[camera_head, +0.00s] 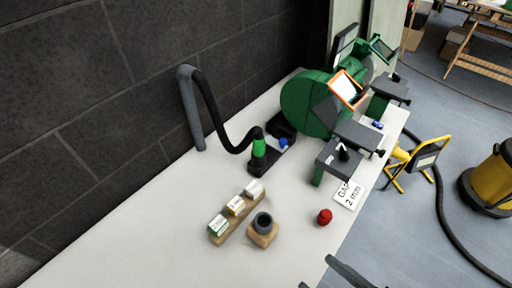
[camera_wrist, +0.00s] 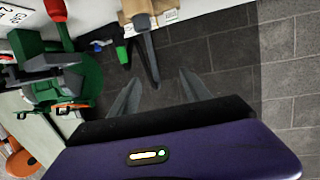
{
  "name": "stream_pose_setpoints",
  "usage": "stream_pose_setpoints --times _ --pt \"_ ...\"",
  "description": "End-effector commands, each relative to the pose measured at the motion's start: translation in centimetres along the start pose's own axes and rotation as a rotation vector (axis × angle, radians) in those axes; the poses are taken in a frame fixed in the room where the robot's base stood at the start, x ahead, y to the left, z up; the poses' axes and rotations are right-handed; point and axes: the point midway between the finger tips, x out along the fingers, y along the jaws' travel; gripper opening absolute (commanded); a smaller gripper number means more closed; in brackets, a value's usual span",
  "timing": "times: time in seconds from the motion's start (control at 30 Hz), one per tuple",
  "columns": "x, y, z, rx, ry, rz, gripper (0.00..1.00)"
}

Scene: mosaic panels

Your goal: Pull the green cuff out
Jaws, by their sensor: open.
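The green cuff (camera_head: 259,148) sits at the lower end of a black hose (camera_head: 212,105), where the hose meets a dark fitting on the bench. In the wrist view, a small green piece that looks like the cuff (camera_wrist: 122,55) shows beyond the fingers, up and to the left. My gripper (camera_wrist: 160,92) is open, with nothing between its two grey fingers. In the head view, only dark finger parts show at the bottom edge, well apart from the cuff and nearer the camera.
Green grinding machines (camera_head: 308,102) stand behind and right of the cuff. A wooden rack with small boxes (camera_head: 236,207), a block with a dark ring (camera_head: 263,222) and a red knob (camera_head: 325,216) are in front. A dark block wall (camera_head: 100,90) borders the bench (camera_head: 130,235), whose left part is clear.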

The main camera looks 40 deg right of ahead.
Motion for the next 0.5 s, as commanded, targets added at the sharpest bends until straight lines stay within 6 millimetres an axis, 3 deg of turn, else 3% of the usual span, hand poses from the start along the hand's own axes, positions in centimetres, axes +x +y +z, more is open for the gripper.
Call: stream_pose_setpoints --times 0.13,0.27,0.5 --pt "2.0 -1.4 -1.3 -0.002 0.087 0.002 0.6" --pt "5.4 -3.9 -4.2 -0.022 0.244 -0.004 0.6" --pt "11.8 -9.9 -12.1 -0.125 0.595 -0.048 0.6"
